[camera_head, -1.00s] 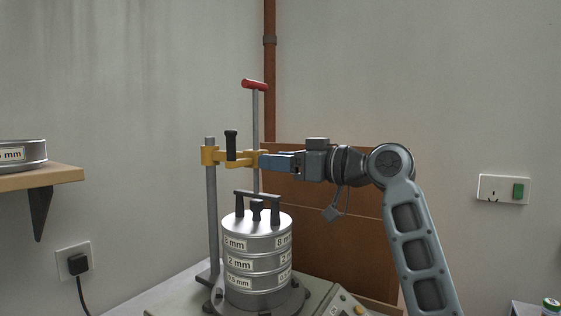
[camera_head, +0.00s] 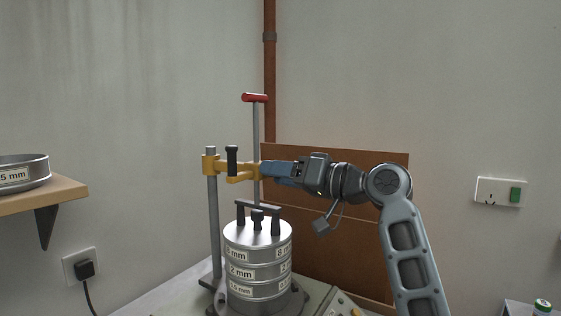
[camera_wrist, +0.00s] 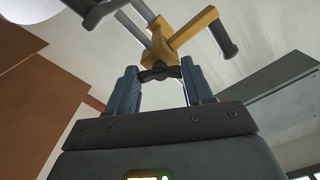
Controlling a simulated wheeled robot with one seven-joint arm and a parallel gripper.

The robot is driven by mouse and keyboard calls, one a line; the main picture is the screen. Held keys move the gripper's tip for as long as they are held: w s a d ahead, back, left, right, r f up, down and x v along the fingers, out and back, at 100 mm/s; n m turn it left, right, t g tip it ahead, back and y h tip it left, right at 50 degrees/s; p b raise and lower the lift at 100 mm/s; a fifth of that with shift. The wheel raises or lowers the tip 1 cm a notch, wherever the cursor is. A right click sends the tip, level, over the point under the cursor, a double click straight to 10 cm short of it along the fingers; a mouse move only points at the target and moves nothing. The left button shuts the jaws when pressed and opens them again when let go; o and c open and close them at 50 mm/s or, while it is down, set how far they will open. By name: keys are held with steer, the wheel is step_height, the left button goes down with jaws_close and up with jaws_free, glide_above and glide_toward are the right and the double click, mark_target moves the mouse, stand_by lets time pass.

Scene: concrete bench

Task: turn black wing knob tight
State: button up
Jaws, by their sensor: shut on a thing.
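The black wing knob (camera_wrist: 160,74) sits on the near end of a yellow clamp (camera_wrist: 180,32) in the wrist view. My gripper (camera_wrist: 159,80) is shut on the knob, with one blue finger on each side of it. In the head view my gripper (camera_head: 264,171) reaches the right side of the yellow clamp (camera_head: 240,168) and looks rolled about its axis; its fingers hide the knob there. The clamp joins a grey post (camera_head: 214,225) and a thin rod (camera_head: 256,135) with a red T-handle (camera_head: 255,98).
A stack of labelled metal sieves (camera_head: 258,262) with a dark crossbar (camera_head: 257,205) on top stands below the clamp. A black handle (camera_head: 232,160) sticks up from the clamp. A shelf (camera_head: 50,195) is at left; a brown board (camera_head: 350,225) stands behind my arm.

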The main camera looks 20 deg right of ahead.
steer(key=m+p, duration=0.6)
steer(key=m, duration=0.5)
steer(key=shift+m+p, duration=0.3)
steer(key=shift+p, duration=0.1)
stand_by(0.3)
steer(key=o, duration=1)
steer(key=shift+o, duration=0.2)
steer(key=b+v, duration=0.2)
steer(key=v, duration=0.5)
steer(key=shift+s+d, duration=0.25)
steer(key=shift+s, duration=0.1)
